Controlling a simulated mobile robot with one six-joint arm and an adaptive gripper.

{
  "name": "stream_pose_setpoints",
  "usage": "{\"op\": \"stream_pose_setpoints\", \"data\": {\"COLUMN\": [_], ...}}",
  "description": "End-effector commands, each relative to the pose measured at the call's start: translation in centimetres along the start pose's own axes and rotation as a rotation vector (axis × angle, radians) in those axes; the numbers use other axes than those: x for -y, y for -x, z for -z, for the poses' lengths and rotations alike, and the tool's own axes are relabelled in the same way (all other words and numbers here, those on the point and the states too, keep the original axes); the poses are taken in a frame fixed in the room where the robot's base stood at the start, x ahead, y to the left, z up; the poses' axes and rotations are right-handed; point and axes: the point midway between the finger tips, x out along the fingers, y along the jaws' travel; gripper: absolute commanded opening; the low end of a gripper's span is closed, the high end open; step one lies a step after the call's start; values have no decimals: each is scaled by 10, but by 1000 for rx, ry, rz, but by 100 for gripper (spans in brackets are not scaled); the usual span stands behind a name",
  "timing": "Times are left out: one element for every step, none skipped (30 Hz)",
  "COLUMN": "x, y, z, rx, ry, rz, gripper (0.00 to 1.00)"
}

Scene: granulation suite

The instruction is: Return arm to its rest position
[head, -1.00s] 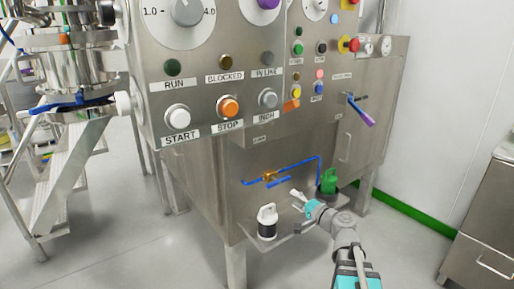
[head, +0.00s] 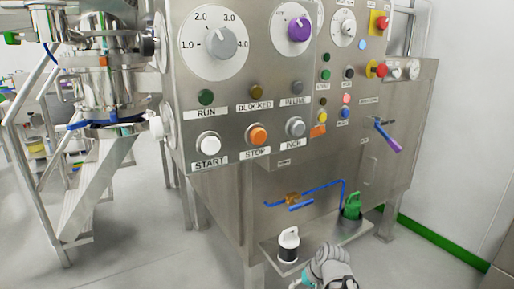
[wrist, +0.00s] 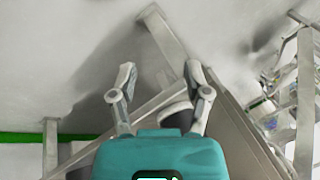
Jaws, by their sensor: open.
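My gripper (wrist: 160,80) is in the wrist view with its two grey fingers spread apart and nothing held between them. Its teal body fills the bottom of that view. In the head view my arm is at the bottom edge, in front of the small shelf (head: 268,250), with the gripper mostly cut off by the frame. A white-topped black container (head: 288,245) stands upright on the shelf, left of the arm. A green container (head: 352,206) stands at the shelf's right end.
The steel control cabinet (head: 225,190) with knobs and buttons fills the middle. A blue pipe with a brass valve (head: 292,198) runs above the shelf. A purple-tipped lever (head: 388,138) sticks out at right. Metal steps (head: 85,200) stand at left. Floor between steps and cabinet is clear.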

Motion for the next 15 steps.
{"op": "stream_pose_setpoints", "data": {"x": [-3,-6,-9,-12,-14,-17,-18,-20,-22,-24,-26,-28,-30,-31,-33], "y": [0,0,0,0,1,2,2,3,4,4,5,6,7,8,9], "z": [-7,-11,-14,-17,-20,-23,-25,-27,-30,-32,-33,-36,-37,-39,-41], "rx": [30,46,64,78,89,104,115,124,137,146,154,164,173,180,190], "ry": [13,18,24,28,31,35,38,41,45,47,49,51,52,53,55], "rz": [-47,-73,-105,-129,-149,-175,-194,-212,-235,-252,-268,-289,-306,-321,-342], "gripper": [63,63,63,63,63,63,63,63,63,63,63,63,63,63,63]}}
